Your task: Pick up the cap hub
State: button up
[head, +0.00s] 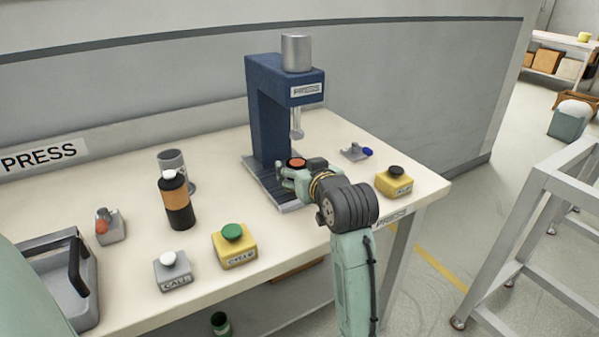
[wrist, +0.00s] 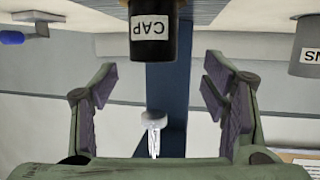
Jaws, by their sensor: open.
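The cap hub is a black cylinder with a white CAP label (wrist: 152,38) at the top middle of the wrist view, which is upside down. It stands in front of the blue press column. An orange round top (head: 297,162) shows at my gripper in the head view and is probably part of it. My gripper (wrist: 158,80) is open, with one finger to each side of the cap hub in the picture and no finger visibly touching it. In the head view my gripper (head: 293,177) is at the press base, hiding most of the hub.
The blue press (head: 266,115) stands behind my gripper, its ram (head: 297,125) above. A grey part with a blue knob (head: 356,152) and a yellow button box (head: 394,182) are to the right. A black-and-orange bottle (head: 177,200) and a green-button box (head: 234,246) are left.

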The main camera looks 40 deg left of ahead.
aim_at(299, 165)
jog(key=x, duration=0.2)
jog(key=p+x, duration=0.1)
jog(key=x, duration=0.2)
jog(key=shift+w+f, duration=0.35)
jog(key=shift+w, duration=0.05)
jog(key=shift+c, duration=0.2)
jog(key=c, duration=1.5)
jog(key=shift+r, duration=0.15)
